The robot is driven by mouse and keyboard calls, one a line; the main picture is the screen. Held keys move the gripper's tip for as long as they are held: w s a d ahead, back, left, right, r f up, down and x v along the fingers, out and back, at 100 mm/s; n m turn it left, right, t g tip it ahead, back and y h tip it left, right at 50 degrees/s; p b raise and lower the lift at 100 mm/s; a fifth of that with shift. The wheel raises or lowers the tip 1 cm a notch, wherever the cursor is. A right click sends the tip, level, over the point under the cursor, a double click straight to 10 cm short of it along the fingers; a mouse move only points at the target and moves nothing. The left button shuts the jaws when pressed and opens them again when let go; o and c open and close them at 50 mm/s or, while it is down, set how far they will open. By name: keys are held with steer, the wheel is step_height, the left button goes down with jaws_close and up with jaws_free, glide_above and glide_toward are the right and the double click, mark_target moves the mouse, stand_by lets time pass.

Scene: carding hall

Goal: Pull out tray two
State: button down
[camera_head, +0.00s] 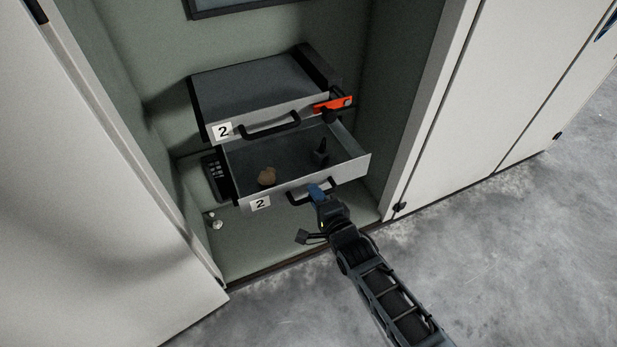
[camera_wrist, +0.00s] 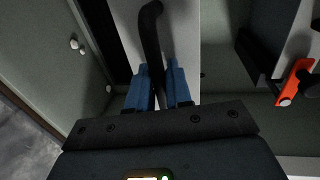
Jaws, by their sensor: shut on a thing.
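The lower tray (camera_head: 355,167) is a grey metal drawer with a label reading 2, slid out so its open top shows. Its black handle (camera_head: 297,200) is on the front face and also shows in the wrist view (camera_wrist: 152,22). My gripper (camera_head: 317,190) is shut on this handle near its right end; the blue fingers (camera_wrist: 158,68) sit on either side of the bar in the wrist view. A brown lump (camera_head: 266,177) and a small black object (camera_head: 320,153) lie inside. The upper tray (camera_head: 245,90), also labelled 2, has its own black handle (camera_head: 270,128).
An orange-red latch (camera_head: 333,105) is at the upper tray's right front. A pale cabinet door (camera_head: 90,190) stands open at left; closed white panels (camera_head: 500,90) are at right. Small pale knobs (camera_head: 215,222) lie low inside the cabinet. Grey floor is free at right.

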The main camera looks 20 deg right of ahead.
steer(key=s+p, duration=0.3)
steer(key=s, duration=1.2)
steer(key=shift+s+p, duration=0.2)
steer(key=shift+p, duration=0.1)
steer(key=c, duration=1.2)
jaws_free()
steer(key=s+r, duration=0.1)
steer(key=s, duration=0.6)
steer(key=shift+s+r+p, duration=0.2)
steer(key=shift+s+p, duration=0.15)
steer(key=shift+p, duration=0.1)
